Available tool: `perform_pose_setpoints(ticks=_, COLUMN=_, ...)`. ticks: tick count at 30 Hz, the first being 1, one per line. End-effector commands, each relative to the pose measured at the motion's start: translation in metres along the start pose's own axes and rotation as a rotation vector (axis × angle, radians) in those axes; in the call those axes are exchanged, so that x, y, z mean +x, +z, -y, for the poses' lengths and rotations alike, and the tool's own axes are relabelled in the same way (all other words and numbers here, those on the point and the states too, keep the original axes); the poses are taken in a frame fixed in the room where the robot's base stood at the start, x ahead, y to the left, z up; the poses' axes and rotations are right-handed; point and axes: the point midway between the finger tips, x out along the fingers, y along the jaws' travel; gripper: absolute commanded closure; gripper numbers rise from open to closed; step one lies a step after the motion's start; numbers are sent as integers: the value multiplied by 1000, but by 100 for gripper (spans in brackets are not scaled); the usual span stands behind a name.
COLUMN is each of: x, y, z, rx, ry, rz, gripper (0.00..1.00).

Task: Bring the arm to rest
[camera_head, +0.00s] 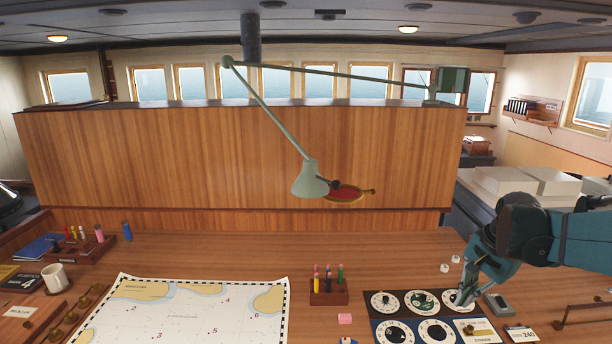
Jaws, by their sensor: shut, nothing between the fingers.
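My arm (540,235) reaches in from the right edge. My gripper (466,297) points down at the right of the desk, over the upper right dial of the dial panel. Its fingers are shut with nothing held. The fingertips are at or just above that dial; whether they touch it I cannot tell. The dial panel (404,312) carries several round white dials, and the gripper hides part of the upper right one.
A green lamp (310,180) hangs over the desk. A chart (190,315) lies centre left, with a pen holder (328,291) and pink eraser (345,319) to its right. A grey device (498,304) lies right of my gripper. The desk's back strip (230,245) is mostly clear.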

Motion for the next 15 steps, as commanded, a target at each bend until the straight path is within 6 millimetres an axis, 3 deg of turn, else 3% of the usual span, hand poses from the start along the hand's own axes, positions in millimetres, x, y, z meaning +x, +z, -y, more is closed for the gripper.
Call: perform_pose_setpoints(ticks=15, x=-19, y=95, z=-8, rx=-320, ry=-55, rz=-101, gripper=100)
